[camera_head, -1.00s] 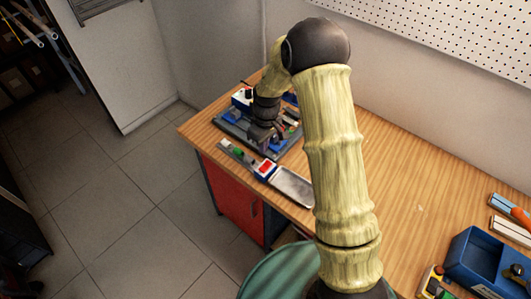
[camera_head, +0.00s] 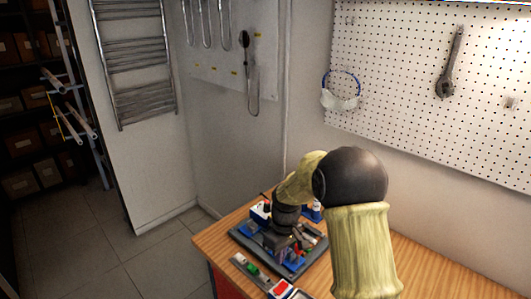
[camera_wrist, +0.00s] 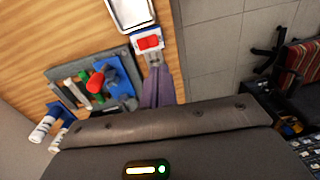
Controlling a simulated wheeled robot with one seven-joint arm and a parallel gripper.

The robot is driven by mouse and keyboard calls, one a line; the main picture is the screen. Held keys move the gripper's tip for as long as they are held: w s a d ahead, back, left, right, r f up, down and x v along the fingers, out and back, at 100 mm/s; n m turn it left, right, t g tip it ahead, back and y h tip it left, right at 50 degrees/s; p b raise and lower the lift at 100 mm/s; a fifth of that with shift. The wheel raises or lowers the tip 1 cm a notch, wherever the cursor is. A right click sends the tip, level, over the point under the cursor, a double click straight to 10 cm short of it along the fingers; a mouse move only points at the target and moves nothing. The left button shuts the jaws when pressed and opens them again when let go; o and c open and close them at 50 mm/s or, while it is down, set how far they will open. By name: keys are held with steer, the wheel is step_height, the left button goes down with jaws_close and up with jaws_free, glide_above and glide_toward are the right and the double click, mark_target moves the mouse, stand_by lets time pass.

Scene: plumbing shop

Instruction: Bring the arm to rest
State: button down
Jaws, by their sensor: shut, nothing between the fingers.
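My arm (camera_head: 362,250) reaches from the lower right over the wooden workbench (camera_head: 425,276), bent at a dark round joint. My gripper (camera_head: 290,243) points down, close above a dark grey tray of fittings (camera_head: 243,240). From these views I cannot tell whether the fingertips touch anything. The tray in the wrist view (camera_wrist: 122,50) holds a blue part with a red knob (camera_wrist: 96,82) and several pale cylinders.
Walls stand close behind the bench. A pegboard (camera_head: 420,100) holds a wrench (camera_head: 449,62). Open floor (camera_head: 90,250) lies left of the bench.

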steer(key=s+d+r+m+t, duration=0.1)
steer(key=s+d+r+m, duration=0.2)
steer(key=s, duration=0.6)
steer(key=s+d+r+m+t, duration=0.2)
steer(key=s+d+m, duration=0.3)
steer(key=s, duration=0.5)
steer(key=shift+d+r+m+h, duration=0.3)
steer(key=shift+d+r+h, duration=0.1)
steer(key=shift+d+r, duration=0.4)
steer(key=shift+a+r, duration=0.1)
stand_by(0.4)
